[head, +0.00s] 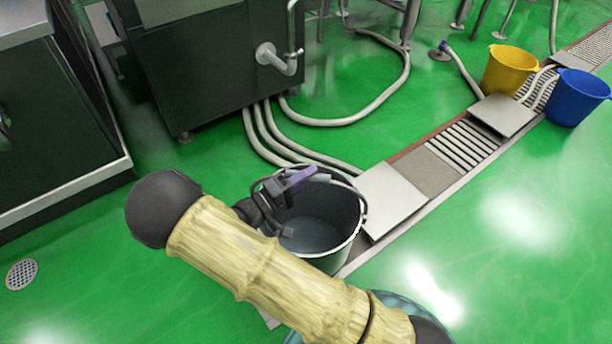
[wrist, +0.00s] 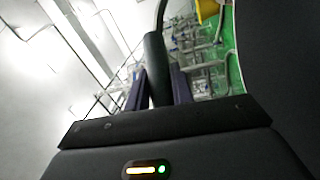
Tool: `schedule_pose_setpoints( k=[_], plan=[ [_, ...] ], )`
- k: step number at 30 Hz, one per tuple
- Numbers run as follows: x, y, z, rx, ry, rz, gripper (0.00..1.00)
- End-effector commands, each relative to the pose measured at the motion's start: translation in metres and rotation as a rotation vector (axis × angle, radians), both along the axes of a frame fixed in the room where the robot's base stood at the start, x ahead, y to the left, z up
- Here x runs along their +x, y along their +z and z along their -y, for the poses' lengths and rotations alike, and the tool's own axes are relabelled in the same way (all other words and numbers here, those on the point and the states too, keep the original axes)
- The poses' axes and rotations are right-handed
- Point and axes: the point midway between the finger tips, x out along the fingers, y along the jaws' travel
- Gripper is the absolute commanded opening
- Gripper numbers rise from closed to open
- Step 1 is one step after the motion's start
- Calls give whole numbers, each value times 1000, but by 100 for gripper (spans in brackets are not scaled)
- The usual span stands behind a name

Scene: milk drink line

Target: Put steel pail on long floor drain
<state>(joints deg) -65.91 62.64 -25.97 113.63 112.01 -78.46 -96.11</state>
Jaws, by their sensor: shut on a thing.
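The grey steel pail (head: 340,243) is upright in the middle of the head view, over the near end of the long floor drain (head: 452,148). I cannot tell whether its bottom touches the drain or hangs above it. My gripper (head: 302,178) is at the pail's rim, with purple fingers. In the wrist view the fingers (wrist: 158,88) are closed around a dark handle grip (wrist: 155,65), part of the pail's thin bail. My arm hides the pail's lower left side and the floor beneath it.
A steel plate (head: 391,199) covers the drain just beyond the pail. A yellow bucket (head: 508,70) and a blue bucket (head: 577,97) stand farther along it. Hoses (head: 292,150) run from a dark machine (head: 220,70) to the drain. Green floor at right is clear.

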Motion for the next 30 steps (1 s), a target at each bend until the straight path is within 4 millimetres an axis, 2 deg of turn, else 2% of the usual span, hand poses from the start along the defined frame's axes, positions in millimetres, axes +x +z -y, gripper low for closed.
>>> schedule_pose_setpoints(
  k=[6,7,9,10,22,26,30],
  plan=[
    [1,2,0,-6,-2,8,0],
    [0,-2,0,-1,1,-1,29],
    [0,-2,0,0,0,0,43],
    [0,-2,0,0,0,0,45],
    [-2,1,-4,1,1,-1,45],
    [-10,1,-17,1,3,-1,45],
    [-24,-1,-38,1,3,-2,45]
  ],
)
